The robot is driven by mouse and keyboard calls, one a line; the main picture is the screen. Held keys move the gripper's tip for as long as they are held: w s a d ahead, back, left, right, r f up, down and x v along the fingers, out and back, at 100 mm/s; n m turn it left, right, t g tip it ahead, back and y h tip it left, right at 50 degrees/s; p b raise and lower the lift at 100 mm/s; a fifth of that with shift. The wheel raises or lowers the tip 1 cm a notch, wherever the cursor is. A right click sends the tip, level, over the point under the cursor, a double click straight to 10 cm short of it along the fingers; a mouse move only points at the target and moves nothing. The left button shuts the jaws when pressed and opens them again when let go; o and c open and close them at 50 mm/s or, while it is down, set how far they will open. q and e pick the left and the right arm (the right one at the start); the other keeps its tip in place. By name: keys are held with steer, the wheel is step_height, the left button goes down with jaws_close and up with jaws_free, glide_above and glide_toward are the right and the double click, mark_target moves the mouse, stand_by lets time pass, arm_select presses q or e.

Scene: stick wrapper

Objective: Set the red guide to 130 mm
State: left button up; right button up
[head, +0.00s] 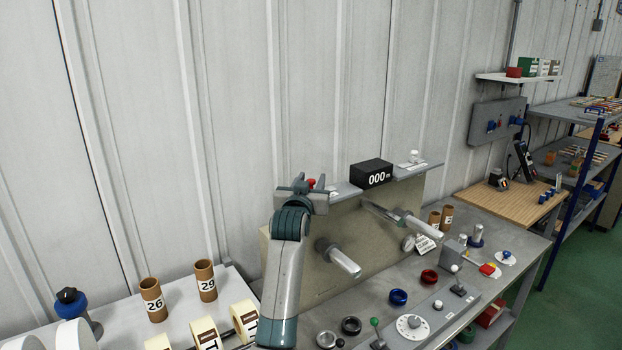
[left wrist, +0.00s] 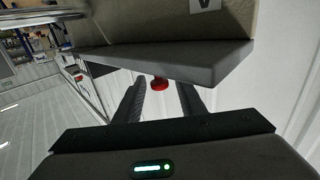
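The red guide shows as a small red knob (head: 311,182) on the left part of the grey ledge of the machine. In the left wrist view the red knob (left wrist: 159,84) sits at the edge of a grey slab. My left gripper (head: 309,187) is at the knob in the head view. In the left wrist view its fingers (left wrist: 161,95) are apart, with the knob between them near the tips; I cannot tell whether they touch it. The guide's scale is too small to read. My right gripper is in neither view.
A black display (head: 371,173) reading 000 m stands on the ledge. Two metal rollers (head: 343,262) (head: 423,228) stick out from the panel below. The bench holds a red ring (head: 429,276), a blue ring (head: 398,297) and a dial (head: 410,325). Numbered tubes (head: 205,281) stand at left.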

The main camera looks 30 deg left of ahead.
arm_select(q)
jaws_close()
steer(key=shift+w+d, duration=0.2)
steer(key=shift+w, duration=0.3)
steer(key=shift+w+d, duration=0.2)
steer(key=shift+w, duration=0.3)
jaws_free()
steer(key=shift+s+b, duration=0.2)
steer(key=shift+b, duration=0.15)
steer(key=shift+s+d+f+b, duration=0.1)
steer(key=shift+s+d+b, duration=0.2)
steer(key=shift+s, duration=0.25)
steer(key=b+v, duration=0.6)
steer(key=v, duration=1)
